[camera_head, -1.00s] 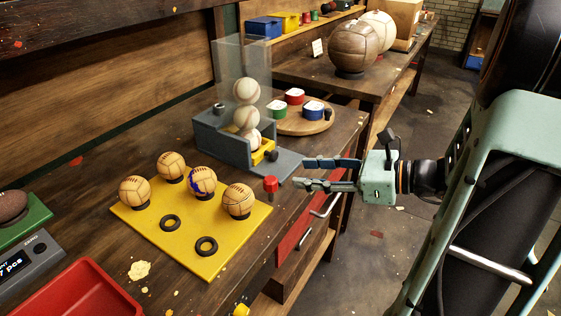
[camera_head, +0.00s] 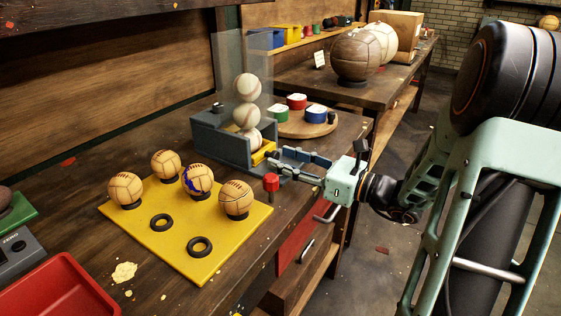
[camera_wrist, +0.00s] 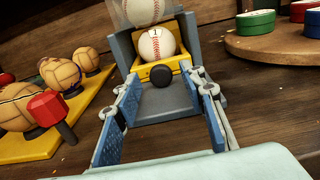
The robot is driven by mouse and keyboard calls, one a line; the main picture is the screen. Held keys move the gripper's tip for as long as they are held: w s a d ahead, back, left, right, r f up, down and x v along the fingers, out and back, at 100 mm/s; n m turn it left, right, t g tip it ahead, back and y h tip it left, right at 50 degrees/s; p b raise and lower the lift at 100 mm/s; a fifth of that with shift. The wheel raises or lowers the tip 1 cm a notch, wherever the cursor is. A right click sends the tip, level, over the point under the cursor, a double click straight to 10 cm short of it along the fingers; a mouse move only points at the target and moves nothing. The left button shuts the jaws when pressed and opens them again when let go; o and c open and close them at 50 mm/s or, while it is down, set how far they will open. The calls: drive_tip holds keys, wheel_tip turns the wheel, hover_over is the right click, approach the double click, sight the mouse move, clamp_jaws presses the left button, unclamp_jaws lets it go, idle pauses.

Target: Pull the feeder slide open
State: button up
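The feeder is a grey housing (camera_head: 222,143) with a clear upright tube (camera_head: 232,60) holding white stitched balls (camera_head: 247,87). Its yellow slide (camera_wrist: 180,66) sits in the housing with a ball (camera_wrist: 157,45) on it. It also shows in the head view (camera_head: 262,152). A round black knob (camera_wrist: 160,75) is on the slide's front. My gripper (camera_head: 278,160) is open and empty, pointing at the slide front. In the wrist view its fingers (camera_wrist: 166,92) stand left and right of the knob's line. I cannot tell whether the tips reach past the knob.
A red-capped post (camera_head: 271,183) stands close below my gripper. A yellow board (camera_head: 190,250) with brown balls and black rings lies at left front. A round wooden board (camera_head: 300,130) with coloured tins stands behind. A red tray (camera_head: 60,295) is at front left.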

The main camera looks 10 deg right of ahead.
drive_tip(key=shift+x, duration=0.9)
drive_tip(key=shift+c, duration=0.5)
clamp_jaws()
drive_tip(key=shift+d, duration=0.1)
